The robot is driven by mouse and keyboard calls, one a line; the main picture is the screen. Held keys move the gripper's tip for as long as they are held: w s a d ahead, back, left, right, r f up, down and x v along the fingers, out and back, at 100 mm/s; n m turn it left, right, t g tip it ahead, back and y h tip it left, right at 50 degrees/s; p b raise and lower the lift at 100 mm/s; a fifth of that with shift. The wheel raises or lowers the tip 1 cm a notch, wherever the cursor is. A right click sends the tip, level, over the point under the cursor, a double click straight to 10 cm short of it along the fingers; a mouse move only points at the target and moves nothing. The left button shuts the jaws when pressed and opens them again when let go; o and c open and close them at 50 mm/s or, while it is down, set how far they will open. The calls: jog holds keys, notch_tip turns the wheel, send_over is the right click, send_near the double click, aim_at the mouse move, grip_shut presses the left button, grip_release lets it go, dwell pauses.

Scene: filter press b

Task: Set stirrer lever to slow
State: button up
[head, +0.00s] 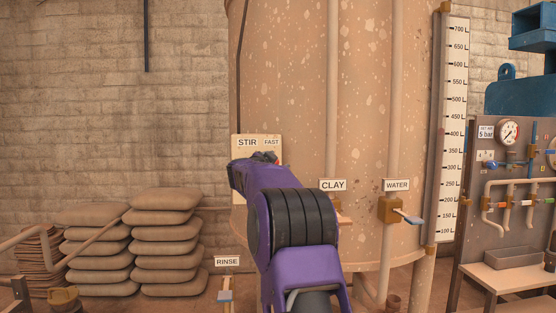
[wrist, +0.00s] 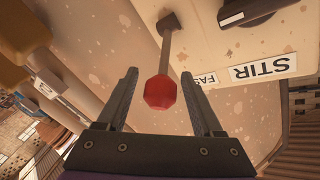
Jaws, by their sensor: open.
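The stirrer lever (wrist: 168,45) shows in the wrist view as a brown rod ending in a red faceted knob (wrist: 160,92). My gripper (wrist: 160,75) is open, with one finger on each side of the knob in the picture. I see gaps on both sides, and no contact. The STIR plate (wrist: 264,68) lies beside the lever, with the FAST label (wrist: 204,79) near the knob, partly hidden by a finger. In the head view the STIR plate (head: 247,142) shows above my purple arm, which hides the lever. I see no SLOW label.
The plate stands against the large speckled tank (head: 290,60). A black part (wrist: 252,10) sits on it in the wrist view. The CLAY label (head: 333,185) and WATER valve (head: 390,210) are to the right, RINSE (head: 227,261) below. Stacked sacks (head: 168,232) lie left.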

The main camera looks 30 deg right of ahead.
jog(key=shift+w+d, duration=0.3)
jog(key=shift+d, duration=0.1)
grip_shut()
dwell(1.3)
